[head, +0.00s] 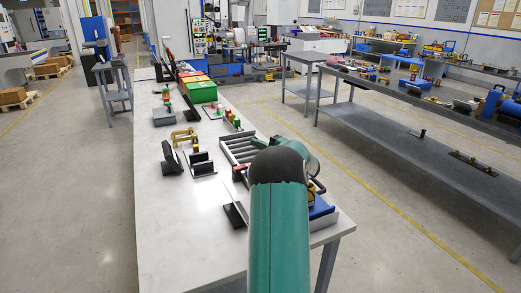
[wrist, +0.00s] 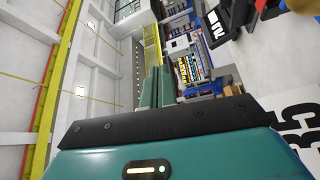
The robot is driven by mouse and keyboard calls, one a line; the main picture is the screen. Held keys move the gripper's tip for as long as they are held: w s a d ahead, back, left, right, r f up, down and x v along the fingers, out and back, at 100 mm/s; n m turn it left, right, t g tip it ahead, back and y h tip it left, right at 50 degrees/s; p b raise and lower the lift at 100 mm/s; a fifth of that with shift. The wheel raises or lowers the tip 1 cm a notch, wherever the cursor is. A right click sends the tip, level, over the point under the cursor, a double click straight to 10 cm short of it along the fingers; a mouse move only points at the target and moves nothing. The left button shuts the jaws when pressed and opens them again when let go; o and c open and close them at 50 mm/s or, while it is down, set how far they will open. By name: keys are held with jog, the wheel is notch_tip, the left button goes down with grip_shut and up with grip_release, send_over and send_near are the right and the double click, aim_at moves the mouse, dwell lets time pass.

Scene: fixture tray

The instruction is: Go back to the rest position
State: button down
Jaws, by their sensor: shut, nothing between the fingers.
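My gripper (wrist: 157,75) shows in the wrist view as two teal fingers close together, shut with nothing between them. Beyond the fingertips are the room's wall, shelving and ceiling, seen tilted; nothing touches the fingers. In the head view my teal arm with its dark rounded joint rises over the near right end of the white table (head: 180,235). The arm hides part of the table and whatever lies behind it. I cannot make out the fingers in the head view.
On the table stand a grey slatted rack (head: 238,147), black angled holders (head: 171,163), yellow clamps (head: 184,136) and a green bin (head: 202,92). A blue item (head: 321,209) sits beside my arm. A long grey bench (head: 420,140) stands right, across clear floor.

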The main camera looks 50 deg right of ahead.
jog(key=shift+s+a+f, duration=0.4)
jog(key=shift+s+f, duration=0.15)
jog(key=shift+s, duration=0.05)
